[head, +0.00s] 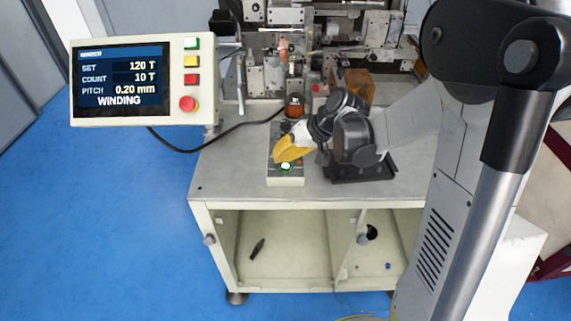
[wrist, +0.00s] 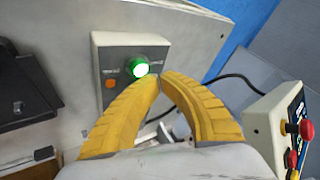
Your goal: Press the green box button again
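A grey control box (head: 287,181) lies on the bench top near its front edge. Its green button (head: 285,167) is lit bright white-green in the middle. In the wrist view the green button (wrist: 140,67) has an orange button (wrist: 110,84) beside it on the box. My gripper (head: 277,160) has yellow fingers, and their tips meet with nothing between them. In the wrist view the fingertips (wrist: 161,78) are right at the edge of the green button; I cannot tell whether they touch it.
A panel (head: 122,82) at the left reads SET 120 T, COUNT 10 T, PITCH 0.20 mm, WINDING; it carries its own green, yellow and red buttons. The winding machine (head: 300,50) stands behind. A black cable (head: 190,150) runs to the bench. The bench top's left part is clear.

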